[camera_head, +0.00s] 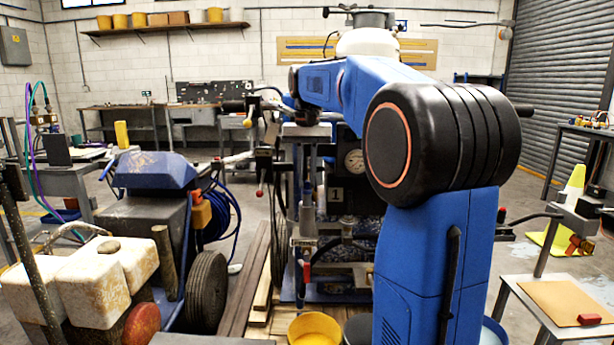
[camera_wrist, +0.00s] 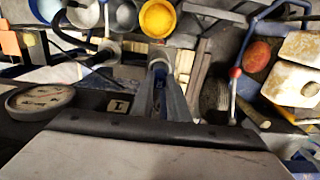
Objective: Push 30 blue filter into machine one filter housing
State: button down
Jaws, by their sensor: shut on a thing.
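My gripper (camera_head: 308,192) points down in front of machine one (camera_head: 336,196), left of its "1" plate. In the wrist view, my gripper's (camera_wrist: 160,72) two long grey fingers come together at a small round piece. I take this piece to be the blue filter (camera_head: 307,216); it looks grey-blue in the head view, upright below the fingertips. The filter housing (camera_head: 306,241) appears directly beneath it, on the machine's front. My fingers hide part of the filter, and I cannot tell how deep it sits.
A yellow bucket (camera_head: 314,329) stands in front of the machine, with other buckets beside it. A striper with a wheel (camera_head: 207,292) and white tanks (camera_head: 92,275) stands left. A pressure gauge (camera_wrist: 40,98) is close beside my gripper. A side table (camera_head: 560,302) stands right.

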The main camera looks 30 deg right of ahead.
aim_at(307, 189)
jog(key=shift+f, duration=2.35)
dwell(0.6)
jog(key=c, duration=1.3)
grip_release()
jog(key=shift+r, duration=3.5)
jog(key=s+a+f+n+t, duration=0.1)
jog(key=s+a+f+n, duration=0.1)
jog(key=s+a+f, duration=0.3)
jog(key=s+a+f+n+t, duration=0.2)
jog(key=s+a+f, duration=0.3)
jog(key=s+f, duration=0.6)
jog(key=s+a+f+n+t, duration=0.1)
jog(key=s+a+f, duration=0.4)
jog(key=s, duration=0.9)
notch_tip(307, 189, down, 3)
jog(key=shift+a+f+n+t, duration=0.2)
jog(key=shift+a+n+t, duration=0.15)
jog(key=shift+n, duration=0.55)
